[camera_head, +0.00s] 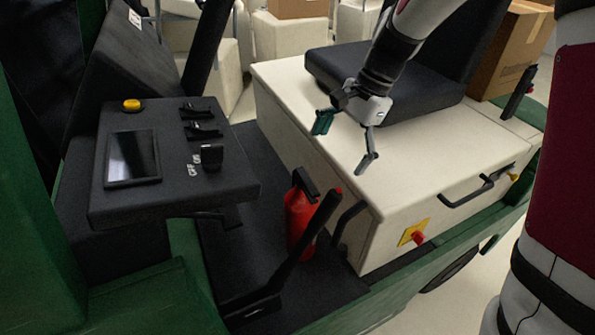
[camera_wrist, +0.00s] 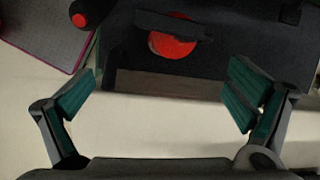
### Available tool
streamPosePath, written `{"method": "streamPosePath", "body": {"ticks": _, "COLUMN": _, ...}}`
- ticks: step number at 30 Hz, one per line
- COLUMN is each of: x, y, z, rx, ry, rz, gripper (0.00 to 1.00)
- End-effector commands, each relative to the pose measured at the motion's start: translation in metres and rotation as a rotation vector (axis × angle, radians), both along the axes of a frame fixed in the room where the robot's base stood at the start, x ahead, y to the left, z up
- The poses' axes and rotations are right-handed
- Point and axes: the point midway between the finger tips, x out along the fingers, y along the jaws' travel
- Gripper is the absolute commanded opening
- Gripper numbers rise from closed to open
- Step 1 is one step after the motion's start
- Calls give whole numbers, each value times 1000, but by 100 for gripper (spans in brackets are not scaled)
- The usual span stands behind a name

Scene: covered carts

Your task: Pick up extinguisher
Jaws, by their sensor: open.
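The red extinguisher (camera_head: 298,217) with a black top stands upright on the dark cart floor, beside the cream seat box. A black lever with a red tip partly hides it in the head view. In the wrist view the extinguisher (camera_wrist: 173,42) shows as a red round shape, partly covered by its black handle, beyond the fingers. My gripper (camera_head: 345,142) is open and empty, above the seat box top, up and to the right of the extinguisher. Its two green-padded fingers (camera_wrist: 160,95) are spread wide in the wrist view, with nothing between them.
The black lever (camera_head: 316,229) rises close in front of the extinguisher. The control console (camera_head: 237,187) stands left, with a screen and switches. The cream seat box (camera_head: 300,118) and black seat (camera_head: 420,88) lie right. A cardboard box (camera_head: 514,50) sits behind the seat.

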Motion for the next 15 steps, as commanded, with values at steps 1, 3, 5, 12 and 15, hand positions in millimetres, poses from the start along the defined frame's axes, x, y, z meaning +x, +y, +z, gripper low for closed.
{"method": "streamPosePath", "body": {"ticks": 1, "x": 10, "y": 4, "z": -16, "rx": 2, "ry": 37, "rz": -39, "gripper": 98}}
{"method": "streamPosePath", "body": {"ticks": 3, "x": 20, "y": 8, "z": -33, "rx": 7, "ry": 75, "rz": -93, "gripper": 98}}
{"method": "streamPosePath", "body": {"ticks": 5, "x": 27, "y": 10, "z": -44, "rx": 10, "ry": 100, "rz": -130, "gripper": 98}}
{"method": "streamPosePath", "body": {"ticks": 12, "x": 36, "y": 17, "z": -70, "rx": 12, "ry": 143, "rz": -190, "gripper": 98}}
{"method": "streamPosePath", "body": {"ticks": 15, "x": 34, "y": 23, "z": -84, "rx": 12, "ry": 147, "rz": -192, "gripper": 98}}
